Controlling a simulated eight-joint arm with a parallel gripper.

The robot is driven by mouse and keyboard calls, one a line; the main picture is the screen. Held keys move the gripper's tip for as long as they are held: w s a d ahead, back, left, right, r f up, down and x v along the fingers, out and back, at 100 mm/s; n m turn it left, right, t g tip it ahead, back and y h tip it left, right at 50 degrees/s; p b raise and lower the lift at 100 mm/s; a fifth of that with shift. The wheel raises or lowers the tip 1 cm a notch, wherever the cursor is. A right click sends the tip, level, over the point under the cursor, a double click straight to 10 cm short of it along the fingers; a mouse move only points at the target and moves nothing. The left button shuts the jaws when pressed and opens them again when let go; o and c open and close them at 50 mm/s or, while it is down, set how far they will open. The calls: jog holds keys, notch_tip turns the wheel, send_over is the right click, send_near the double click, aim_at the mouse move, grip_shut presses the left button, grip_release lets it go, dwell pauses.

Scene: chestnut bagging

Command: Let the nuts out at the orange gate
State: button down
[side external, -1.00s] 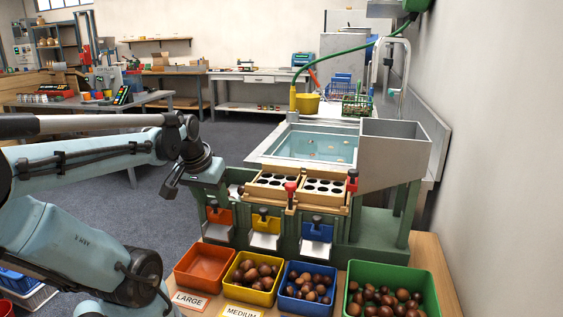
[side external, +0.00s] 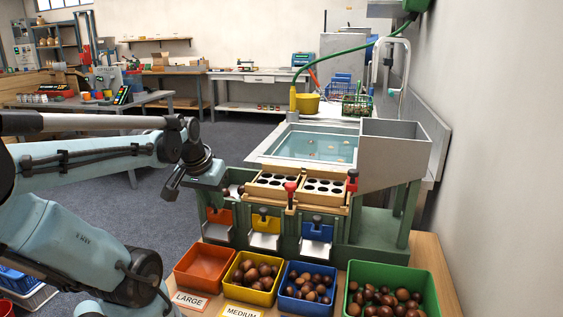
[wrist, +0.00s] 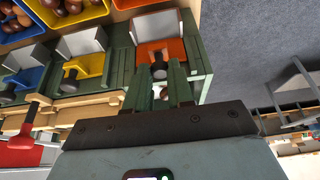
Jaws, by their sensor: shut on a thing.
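The orange gate (side external: 222,217) is at the left end of the green sorting stand, above a metal chute. In the wrist view the orange gate (wrist: 176,48) has a dark knob (wrist: 159,74) in front. My gripper (wrist: 160,70) has its two green fingers on either side of this knob and is shut on it. In the side view my gripper (side external: 212,190) is just above the gate, and the grip is not clear there. The orange bin (side external: 186,278) under the gate is empty.
Yellow (side external: 236,265) and blue (side external: 318,232) gates sit to the right. Yellow (side external: 249,297), blue (side external: 310,307) and green (side external: 354,272) bins hold nuts. A wooden tray with holes (side external: 297,191), with a red-handled lever (side external: 291,187), lies above the gates. Open floor is to the left.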

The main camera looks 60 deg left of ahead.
aim_at(213, 206)
jog(key=shift+r, duration=1.85)
jog(key=c, duration=1)
grip_release()
jog(key=v, duration=1.2)
jog(key=w+d+f+m+t, duration=0.2)
jog(key=w+d+f+m, duration=0.2)
jog(key=w+d+f, duration=0.4)
jog(key=w+d+f+m+h, duration=0.1)
jog(key=d+f, duration=0.1)
jog(key=d, duration=0.1)
jog(key=w+d+f+m+t+h, duration=0.1)
jog(key=w+d+f+m, duration=0.1)
jog(key=d+f, duration=0.1)
jog(key=w+d+f+m+t+h, duration=0.1)
jog(key=w+d+f+m, duration=0.1)
jog(key=d, duration=0.2)
jog(key=shift+w+f, duration=0.1)
jog(key=shift+f, duration=0.1)
